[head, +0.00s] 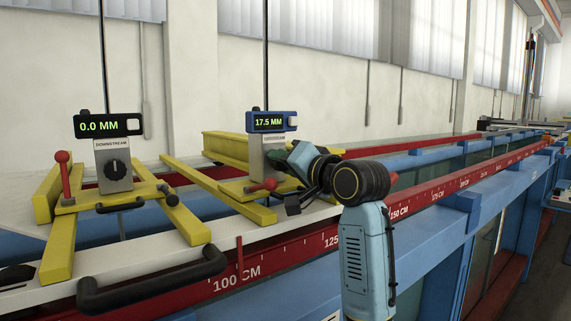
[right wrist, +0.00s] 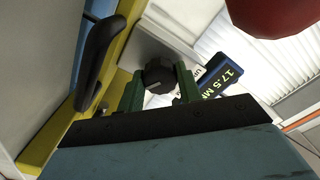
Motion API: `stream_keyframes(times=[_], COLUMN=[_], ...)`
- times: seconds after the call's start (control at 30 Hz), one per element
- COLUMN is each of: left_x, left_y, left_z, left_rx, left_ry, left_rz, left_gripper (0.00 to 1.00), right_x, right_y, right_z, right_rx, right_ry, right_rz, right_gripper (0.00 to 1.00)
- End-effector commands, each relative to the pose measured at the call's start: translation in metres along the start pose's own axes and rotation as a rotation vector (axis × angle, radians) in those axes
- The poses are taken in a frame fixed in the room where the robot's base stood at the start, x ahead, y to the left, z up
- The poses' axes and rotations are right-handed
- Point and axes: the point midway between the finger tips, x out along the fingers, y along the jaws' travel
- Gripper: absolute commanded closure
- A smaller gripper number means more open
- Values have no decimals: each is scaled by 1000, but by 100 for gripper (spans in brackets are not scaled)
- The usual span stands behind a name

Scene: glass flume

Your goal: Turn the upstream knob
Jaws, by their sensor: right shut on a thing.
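The upstream gauge (head: 269,150) stands on a yellow carriage, and its blue display (head: 271,121) reads 17.5 MM. Its upstream knob (right wrist: 158,77) is dark and round, with a pale pointer mark, and shows between the green fingers in the right wrist view. My right gripper (head: 286,163) is in front of the gauge and hides the knob in the head view. The right gripper is shut on the knob, one finger on each side. My left gripper is not in view.
The downstream gauge (head: 114,165), reading 0.0 MM, stands to the left on its own yellow carriage. A red-tipped lever (head: 262,186) is beside my right gripper. A black handle (head: 152,284) sticks out at the front. The red scale rail (head: 285,254) runs along the flume.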

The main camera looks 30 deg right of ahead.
Motion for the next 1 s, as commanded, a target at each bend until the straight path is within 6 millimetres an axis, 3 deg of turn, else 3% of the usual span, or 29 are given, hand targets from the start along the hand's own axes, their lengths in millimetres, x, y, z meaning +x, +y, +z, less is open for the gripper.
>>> stream_keyframes(times=[1.0], left_x=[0], left_y=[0], left_z=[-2], left_rx=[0], left_ry=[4], left_rz=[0], left_gripper=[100], right_x=[0], right_y=[1], right_z=[-1], right_rx=[-953], right_ry=[0], right_rz=[2], right_gripper=[88])
